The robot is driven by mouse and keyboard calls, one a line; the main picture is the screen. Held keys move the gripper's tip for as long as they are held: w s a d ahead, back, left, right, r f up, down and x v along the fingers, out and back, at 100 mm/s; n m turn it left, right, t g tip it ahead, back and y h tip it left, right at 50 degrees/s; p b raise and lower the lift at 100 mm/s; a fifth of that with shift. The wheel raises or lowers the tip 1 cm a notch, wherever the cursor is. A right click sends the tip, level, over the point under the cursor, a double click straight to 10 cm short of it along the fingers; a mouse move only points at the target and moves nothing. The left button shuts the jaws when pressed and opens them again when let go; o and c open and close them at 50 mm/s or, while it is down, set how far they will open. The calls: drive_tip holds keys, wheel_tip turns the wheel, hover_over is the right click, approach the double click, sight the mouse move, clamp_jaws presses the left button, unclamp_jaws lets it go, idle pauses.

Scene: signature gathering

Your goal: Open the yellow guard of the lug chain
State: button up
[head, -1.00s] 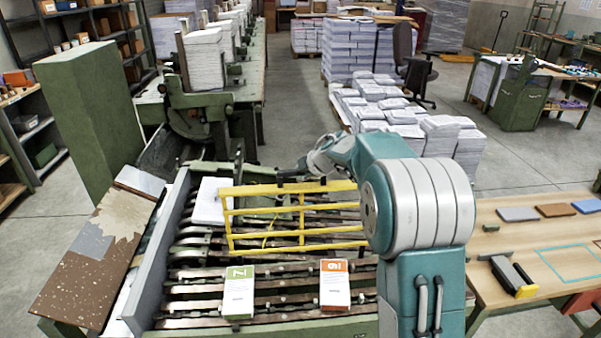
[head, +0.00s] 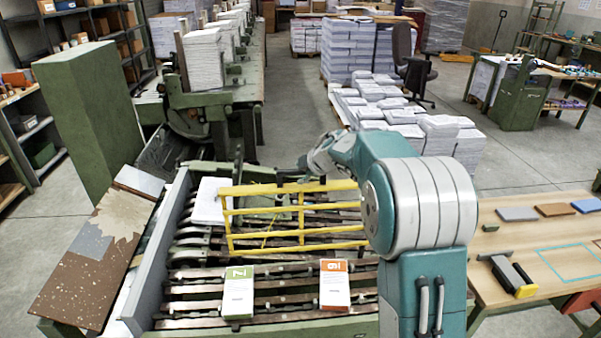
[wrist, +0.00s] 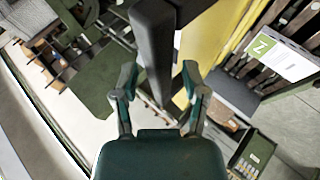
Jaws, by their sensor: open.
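The yellow guard (head: 297,230) is an open frame of bars standing over the dark chain bed (head: 200,291) in the head view. It looks tilted; whether it is fully down, I cannot tell. My gripper (head: 281,178) is at the guard's top rail, reaching in from the right. In the wrist view my gripper (wrist: 160,80) is open, its two fingers on either side of a dark bar (wrist: 154,45). I cannot tell if they touch it. A yellow panel of the guard (wrist: 203,48) shows just right of the bar.
A green-labelled packet (head: 238,295) and an orange-labelled packet (head: 334,288) lie on the chain bed. A grey side wall (head: 158,250) bounds it on the left. A wooden table (head: 510,215) stands at right, and paper stacks (head: 420,128) stand behind.

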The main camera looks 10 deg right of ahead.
drive_tip(key=v, duration=1.1)
drive_tip(key=shift+r, duration=0.15)
wheel_tip(320, 180, up, 9)
drive_tip(key=s+a+m+t+h, duration=0.1)
drive_tip(key=s+m+t, duration=0.1)
drive_tip(key=m+t, duration=0.25)
drive_tip(key=s+d+r+m+t+h, duration=0.2)
drive_tip(key=s+d+r+m+h, duration=0.1)
drive_tip(key=s+m+h, duration=0.5)
drive_tip(key=s+a+f+m+g+y, duration=0.2)
drive_tip(key=s+a+f+g, duration=0.2)
drive_tip(key=s, duration=0.9)
drive_tip(key=s+a+f+m+g+y, duration=0.3)
drive_tip(key=s+a+f+g, duration=0.1)
drive_tip(key=s+f, duration=0.7)
drive_tip(key=shift+s+m+g, duration=0.35)
drive_tip(key=shift+s+g, duration=0.4)
drive_tip(key=shift+s, duration=0.25)
